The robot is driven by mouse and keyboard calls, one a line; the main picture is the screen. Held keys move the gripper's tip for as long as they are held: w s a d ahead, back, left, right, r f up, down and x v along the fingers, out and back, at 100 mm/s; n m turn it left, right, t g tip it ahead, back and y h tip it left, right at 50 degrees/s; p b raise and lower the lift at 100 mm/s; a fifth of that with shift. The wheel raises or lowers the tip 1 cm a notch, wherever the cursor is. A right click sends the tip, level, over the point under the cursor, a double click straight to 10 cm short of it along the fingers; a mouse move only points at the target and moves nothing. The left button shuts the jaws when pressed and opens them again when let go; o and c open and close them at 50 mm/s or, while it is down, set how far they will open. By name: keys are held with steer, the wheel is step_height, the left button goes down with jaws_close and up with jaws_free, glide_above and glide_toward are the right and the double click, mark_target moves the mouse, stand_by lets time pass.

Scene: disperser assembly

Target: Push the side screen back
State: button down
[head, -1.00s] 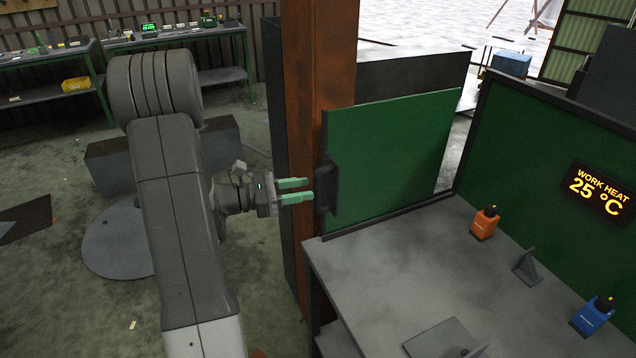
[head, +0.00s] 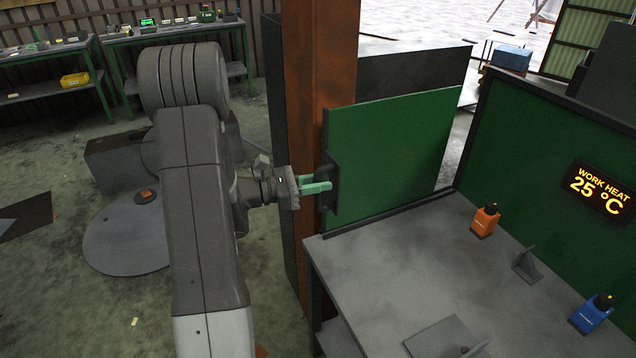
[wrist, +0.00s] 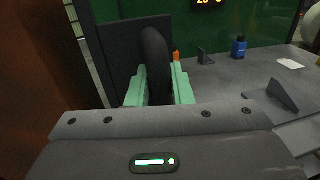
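The side screen (head: 395,155) is a green upright panel at the left end of the workbench, beside a rusty post. A dark handle (head: 330,185) is fixed at its near left edge. In the wrist view the handle (wrist: 156,60) is a black curved bar between my two pale green fingers. My gripper (head: 322,186) is at the handle, one finger on each side, and looks shut on it. The wrist view also shows my gripper (wrist: 159,85); the lower part of the handle is hidden between the fingers.
The rusty post (head: 320,80) stands close to my gripper. The grey bench (head: 400,250) holds an orange bottle (head: 485,220), a blue bottle (head: 592,314) and a small bracket (head: 526,264). A green back panel (head: 540,150) carries a "WORK HEAT 25 °C" display (head: 598,190).

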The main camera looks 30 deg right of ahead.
steer(key=w+b+x, duration=0.2)
steer(key=x, duration=1.1)
steer(key=w+d+b+x, duration=0.1)
steer(key=w+b+x, duration=0.2)
steer(key=x, duration=1)
steer(key=w+d+b+x, duration=0.1)
steer(key=w+b+x, duration=0.1)
steer(key=x, duration=1.1)
steer(key=shift+w+d+b, duration=0.3)
steer(key=shift+d+b, duration=0.05)
steer(key=shift+d, duration=0.05)
steer(key=shift+r, duration=0.1)
steer(key=c, duration=1.3)
jaws_free()
steer(key=shift+d, duration=0.2)
steer(key=shift+c, duration=0.2)
steer(key=shift+f, duration=0.2)
